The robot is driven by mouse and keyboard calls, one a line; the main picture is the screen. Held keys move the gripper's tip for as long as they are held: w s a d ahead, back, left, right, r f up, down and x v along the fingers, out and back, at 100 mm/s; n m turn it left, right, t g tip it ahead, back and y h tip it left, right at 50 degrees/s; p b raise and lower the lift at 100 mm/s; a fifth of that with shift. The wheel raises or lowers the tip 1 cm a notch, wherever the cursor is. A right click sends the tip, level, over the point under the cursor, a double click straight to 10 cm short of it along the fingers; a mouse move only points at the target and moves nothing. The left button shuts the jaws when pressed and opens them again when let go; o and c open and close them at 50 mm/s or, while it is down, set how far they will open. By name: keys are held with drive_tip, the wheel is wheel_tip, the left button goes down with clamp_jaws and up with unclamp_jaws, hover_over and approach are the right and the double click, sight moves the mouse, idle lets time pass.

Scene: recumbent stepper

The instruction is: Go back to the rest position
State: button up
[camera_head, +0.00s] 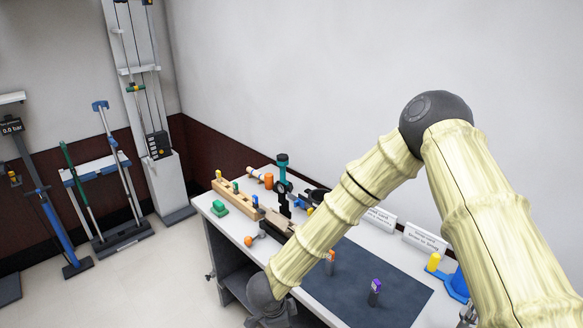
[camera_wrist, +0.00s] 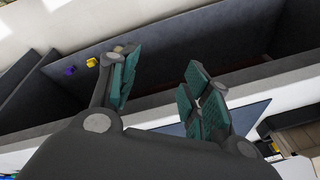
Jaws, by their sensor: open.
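My arm (camera_head: 355,205) comes from the right, bends at a dark elbow and reaches down and left over the front of the table. In the head view my gripper hangs at the table's front edge, and its fingers are mostly out of sight. In the wrist view my gripper (camera_wrist: 162,95) is open. Its two teal-padded fingers stand well apart with nothing between them. Below them are the table's dark shelf space and its pale edge.
The white table (camera_head: 222,228) carries a dark mat (camera_head: 348,284) with small upright pieces, among them a purple-topped one (camera_head: 375,292). Floor at left is clear, with a pump and racks beyond.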

drive_tip(key=s+d+f+n, duration=0.9)
drive_tip(key=s+d+f, duration=0.3)
drive_tip(key=d, duration=0.3)
drive_tip(key=s+d+f+n+g+y, duration=0.1)
drive_tip(key=s+d+n, duration=0.2)
drive_tip(key=s+d, duration=0.2)
drive_tip(key=s+d+n+g+y+b, duration=0.1)
drive_tip(key=s+d+n, duration=0.2)
drive_tip(key=s, duration=0.8)
drive_tip(key=shift+s+d+f+n, duration=0.3)
drive_tip(key=shift+d+f, duration=0.05)
drive_tip(key=shift+d, duration=0.5)
